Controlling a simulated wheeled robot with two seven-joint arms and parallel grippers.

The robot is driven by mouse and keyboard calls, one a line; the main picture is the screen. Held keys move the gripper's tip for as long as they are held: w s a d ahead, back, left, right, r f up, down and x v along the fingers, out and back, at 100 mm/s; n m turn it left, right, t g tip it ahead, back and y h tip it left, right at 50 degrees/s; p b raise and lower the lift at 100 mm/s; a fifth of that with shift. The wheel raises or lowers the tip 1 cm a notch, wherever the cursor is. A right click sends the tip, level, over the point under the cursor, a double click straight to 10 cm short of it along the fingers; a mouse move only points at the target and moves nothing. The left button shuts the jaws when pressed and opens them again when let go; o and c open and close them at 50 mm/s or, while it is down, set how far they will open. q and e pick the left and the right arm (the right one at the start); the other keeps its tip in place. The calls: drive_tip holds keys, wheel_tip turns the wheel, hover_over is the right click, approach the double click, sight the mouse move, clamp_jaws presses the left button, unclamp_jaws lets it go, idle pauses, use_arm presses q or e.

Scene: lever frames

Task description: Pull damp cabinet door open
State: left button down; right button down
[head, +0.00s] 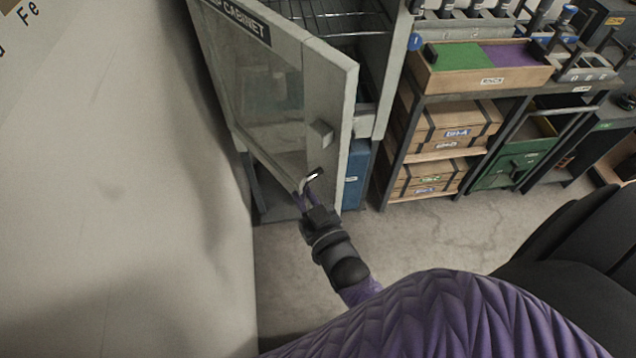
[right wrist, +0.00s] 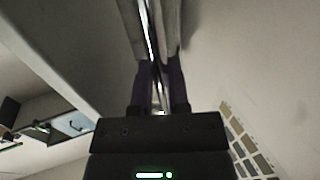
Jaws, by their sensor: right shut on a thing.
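The damp cabinet door (head: 343,130) is a pale grey frame with a glass pane (head: 262,95) and a "CABINET" label along its top. It stands swung out from the cabinet body (head: 375,65), and a wire shelf shows inside. The metal handle (head: 313,176) sits low on the door's front, near its free edge. My right gripper (head: 306,194) is shut on the handle. In the right wrist view, both fingers of the right gripper (right wrist: 160,85) close on a shiny bar, the handle (right wrist: 153,40). My left gripper is not in view.
A plain wall (head: 120,190) runs close along the left. The floor (head: 420,235) in front is clear.

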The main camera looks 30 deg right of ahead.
drive_tip(key=shift+a, duration=0.85)
drive_tip(key=shift+r, duration=0.1)
drive_tip(key=c, duration=0.6)
unclamp_jaws()
drive_tip(key=shift+c, duration=0.2)
drive_tip(key=shift+s, duration=0.1)
drive_tip(key=s+p, duration=0.1)
drive_tip(key=s, duration=0.8)
drive_tip(key=shift+s+a, duration=0.15)
drive_tip(key=shift+s, duration=0.2)
